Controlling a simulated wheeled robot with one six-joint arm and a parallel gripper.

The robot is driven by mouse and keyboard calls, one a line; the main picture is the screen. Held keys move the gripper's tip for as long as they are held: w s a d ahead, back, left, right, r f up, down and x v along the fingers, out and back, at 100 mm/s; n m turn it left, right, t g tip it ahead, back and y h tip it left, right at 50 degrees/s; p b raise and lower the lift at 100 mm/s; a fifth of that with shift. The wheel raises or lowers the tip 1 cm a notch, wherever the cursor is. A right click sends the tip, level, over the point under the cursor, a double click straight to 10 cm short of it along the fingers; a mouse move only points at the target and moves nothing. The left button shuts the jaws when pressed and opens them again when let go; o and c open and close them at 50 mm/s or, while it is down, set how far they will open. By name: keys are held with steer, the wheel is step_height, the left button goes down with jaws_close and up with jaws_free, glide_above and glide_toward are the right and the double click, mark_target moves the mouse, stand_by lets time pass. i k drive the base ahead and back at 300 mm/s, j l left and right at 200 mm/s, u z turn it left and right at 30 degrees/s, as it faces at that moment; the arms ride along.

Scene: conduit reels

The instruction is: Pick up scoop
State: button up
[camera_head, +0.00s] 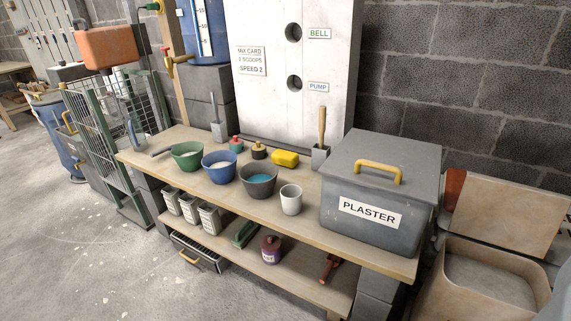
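Several things on the wooden bench could be the scoop, and I cannot tell which one is. A grey metal piece with an upright wooden handle (321,141) stands just left of the plaster bin. A smaller grey piece with a thin upright handle (217,122) stands at the back, near the white panel. A dark grey elongated piece (161,151) lies beside the green bowl (187,155), touching it or close to it. My gripper does not show in this view.
Concrete floor (100,240) is open at front left.

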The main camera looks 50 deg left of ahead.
mark_target(164, 149)
steer(key=u, duration=2.25)
steer(key=i+j, duration=0.2)
steer(key=i, duration=0.55)
steer(key=i+j+u, duration=0.1)
steer(key=i+j, duration=0.15)
steer(key=i, duration=0.5)
steer(key=i+j, duration=0.15)
steer(key=i, duration=0.65)
steer(key=j+u, duration=0.05)
